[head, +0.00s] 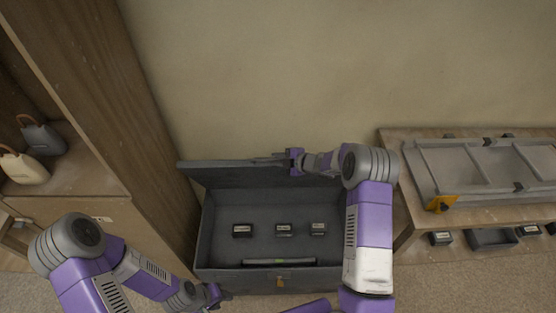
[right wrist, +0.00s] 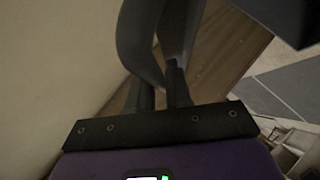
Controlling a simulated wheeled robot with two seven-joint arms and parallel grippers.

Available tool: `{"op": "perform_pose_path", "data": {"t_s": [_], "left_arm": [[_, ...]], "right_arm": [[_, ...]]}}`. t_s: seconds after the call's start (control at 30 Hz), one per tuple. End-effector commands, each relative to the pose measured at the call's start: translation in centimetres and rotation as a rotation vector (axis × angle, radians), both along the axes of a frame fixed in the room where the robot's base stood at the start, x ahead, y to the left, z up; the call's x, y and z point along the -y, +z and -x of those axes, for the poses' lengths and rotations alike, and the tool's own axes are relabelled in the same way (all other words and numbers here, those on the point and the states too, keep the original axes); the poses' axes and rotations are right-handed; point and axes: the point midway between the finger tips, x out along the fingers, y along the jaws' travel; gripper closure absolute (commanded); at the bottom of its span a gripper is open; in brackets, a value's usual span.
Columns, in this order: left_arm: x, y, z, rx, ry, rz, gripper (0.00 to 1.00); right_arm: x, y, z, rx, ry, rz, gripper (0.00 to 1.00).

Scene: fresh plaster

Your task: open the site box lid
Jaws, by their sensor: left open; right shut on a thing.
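The dark grey site box (head: 232,280) stands on the floor against the wall in the head view, with an orange latch (head: 280,281) on its front. Its lid (head: 225,178) is raised at the back, and the inside is in plain view. My right gripper (head: 268,160) is shut at the raised lid's upper edge. In the right wrist view its fingers (right wrist: 160,92) close on a dark curved part, seemingly of the lid; the exact contact is unclear. My left gripper (head: 218,294) is open and empty, low beside the box's front left corner.
Inside the box lie three small dark labelled packs (head: 284,230) and a long bar (head: 278,262). A bench (head: 400,150) with a grey frame (head: 480,165) stands on the right.

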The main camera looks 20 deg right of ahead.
Motion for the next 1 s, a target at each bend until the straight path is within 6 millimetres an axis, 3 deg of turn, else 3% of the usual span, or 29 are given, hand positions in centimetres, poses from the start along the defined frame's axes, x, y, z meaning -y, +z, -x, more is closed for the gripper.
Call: {"op": "perform_pose_path", "data": {"t_s": [0.03,0.13,0.17,0.47,1.0], "left_arm": [[0.0,0.0,0.0,0.000,0.000,0.000,0.57],[0.0,0.0,0.0,0.000,0.000,0.000,0.57],[0.0,0.0,0.0,0.000,0.000,0.000,0.57],[0.0,0.0,0.0,0.000,0.000,0.000,0.57],[0.0,0.0,0.0,0.000,0.000,0.000,0.57]], "right_arm": [[-0.1,-0.1,0.1,-0.003,0.002,-0.001,0.78],[-0.1,-0.1,0.1,-0.003,0.002,-0.001,0.62],[-0.1,-0.1,0.1,-0.003,0.002,0.000,0.62],[0.2,0.0,0.4,-0.004,0.001,0.001,0.62],[3.9,3.6,5.4,0.002,0.000,-0.001,0.62]]}}
